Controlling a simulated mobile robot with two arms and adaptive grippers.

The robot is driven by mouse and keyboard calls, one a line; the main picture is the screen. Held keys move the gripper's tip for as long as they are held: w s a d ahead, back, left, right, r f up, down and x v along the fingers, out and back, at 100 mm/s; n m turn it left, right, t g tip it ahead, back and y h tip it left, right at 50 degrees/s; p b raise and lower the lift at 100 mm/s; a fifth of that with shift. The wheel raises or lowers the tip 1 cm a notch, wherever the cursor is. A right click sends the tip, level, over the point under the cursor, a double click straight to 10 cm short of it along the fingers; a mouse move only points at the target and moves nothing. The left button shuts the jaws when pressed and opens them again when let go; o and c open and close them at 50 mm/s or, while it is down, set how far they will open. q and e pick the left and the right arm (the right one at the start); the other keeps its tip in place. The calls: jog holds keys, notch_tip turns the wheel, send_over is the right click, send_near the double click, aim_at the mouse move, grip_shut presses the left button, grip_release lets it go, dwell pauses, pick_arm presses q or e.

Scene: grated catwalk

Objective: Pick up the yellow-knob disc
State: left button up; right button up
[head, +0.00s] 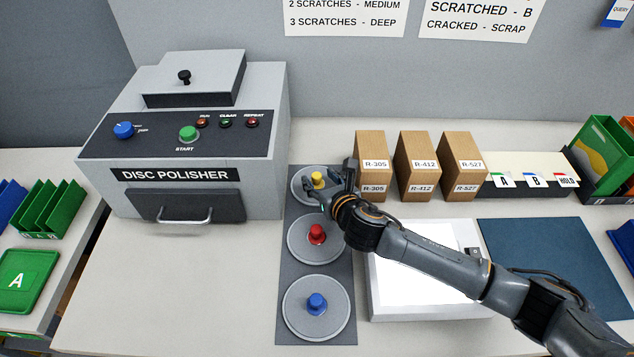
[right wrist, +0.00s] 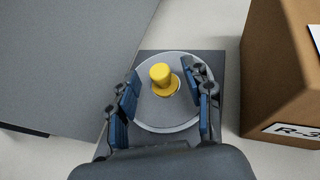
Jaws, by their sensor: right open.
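The yellow-knob disc (head: 301,187) is a grey disc with a yellow knob, lying at the far end of a dark mat (head: 317,259). In the right wrist view the yellow knob (right wrist: 162,78) stands between the two fingers of my right gripper (right wrist: 166,103). The fingers are open, with a gap on each side of the knob. In the head view my right gripper (head: 330,183) is at the disc and covers part of its right side. My left gripper is in neither view.
A red-knob disc (head: 317,252) and a blue-knob disc (head: 317,321) lie nearer on the mat. The disc polisher (head: 187,160) stands close on the left. Cardboard boxes (head: 373,155) stand close on the right. A white panel (head: 420,285) lies under my right arm.

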jog(key=shift+x, duration=1.35)
grip_shut()
jog(key=shift+r, duration=0.15)
